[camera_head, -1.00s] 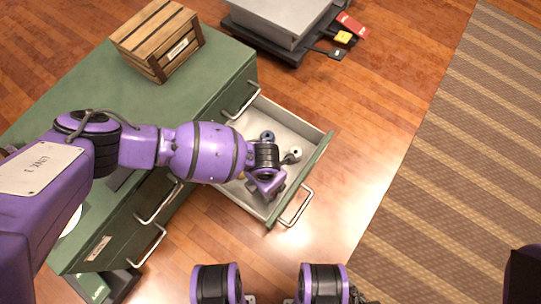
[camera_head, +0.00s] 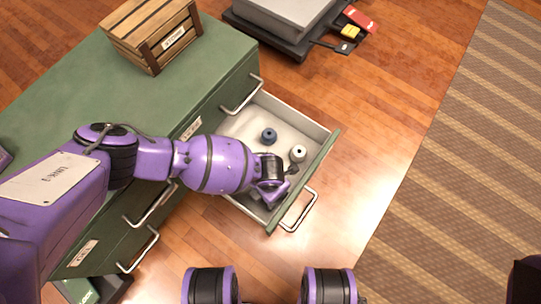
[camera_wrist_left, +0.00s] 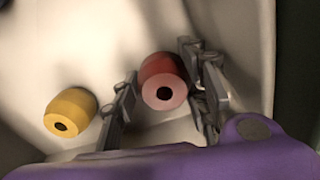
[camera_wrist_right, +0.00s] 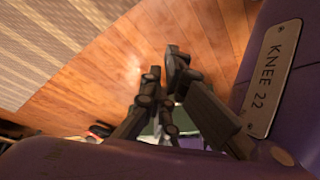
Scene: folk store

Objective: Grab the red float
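The red float (camera_wrist_left: 163,82) stands in the open drawer (camera_head: 318,172), in the left wrist view between the two fingers of my left gripper (camera_wrist_left: 160,90). The fingers are apart, one on each side of it; small gaps seem to show, though contact on the right side is hard to judge. In the head view my left gripper (camera_head: 272,192) reaches down into the drawer and hides the red float. My right gripper (camera_wrist_right: 164,72) is over the floor, away from the drawer, with nothing seen between its fingers; its opening is unclear.
A yellow float (camera_wrist_left: 70,112) stands just outside the left finger. A blue float (camera_head: 269,136) and a white float (camera_head: 298,153) stand farther back in the drawer. The green cabinet (camera_head: 70,90) carries a wooden crate (camera_head: 152,35). Floor right of the drawer is clear.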

